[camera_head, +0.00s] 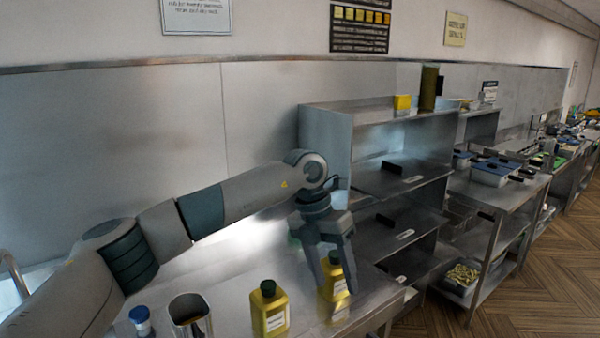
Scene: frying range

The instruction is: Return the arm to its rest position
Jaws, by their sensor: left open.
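My left arm reaches in from the left, over the steel counter (225,268). My left gripper (333,282) hangs from it, pointing down, with its fingers apart. A yellow bottle (333,295) stands at the gripper's fingertips and is partly hidden by them. I cannot tell whether the fingers touch it. A second yellow bottle with a dark green cap (270,311) stands to its left, apart from the gripper. My right gripper is not in view.
A steel container (190,316) and a blue-capped jar (141,320) stand at the counter's front left. A steel shelf unit (325,140) rises right behind the gripper, with a yellow box (402,102) and a tall dark green container (429,88) on top.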

